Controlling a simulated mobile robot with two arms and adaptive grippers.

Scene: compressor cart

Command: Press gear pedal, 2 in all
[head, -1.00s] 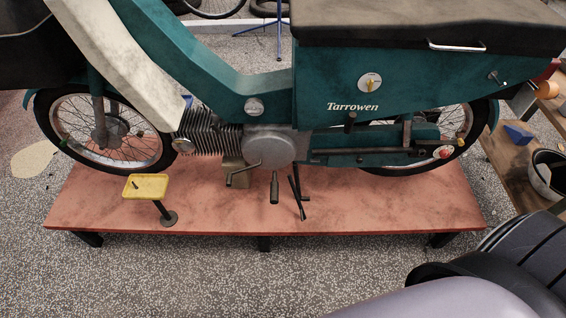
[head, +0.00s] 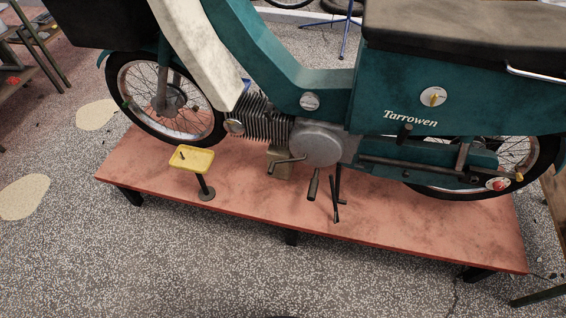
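A teal moped marked Tarrowen (head: 410,118) stands on a low red platform (head: 240,205). A thin bent metal lever (head: 288,162), which looks to be the gear pedal, sticks out low at the front of the round grey engine cover (head: 316,144). A thicker dark pedal or crank (head: 313,187) hangs just right of it, and dark stand-like bars (head: 335,195) reach down beside that. I cannot tell from its look whether the lever is pressed. Neither of my grippers is in view, and nothing touches the levers.
A yellow tray on a post (head: 192,158) stands on the platform left of the levers. The speckled floor (head: 200,265) in front of the platform is clear apart from pale patches (head: 24,197) at left. A table leg (head: 540,295) shows at lower right.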

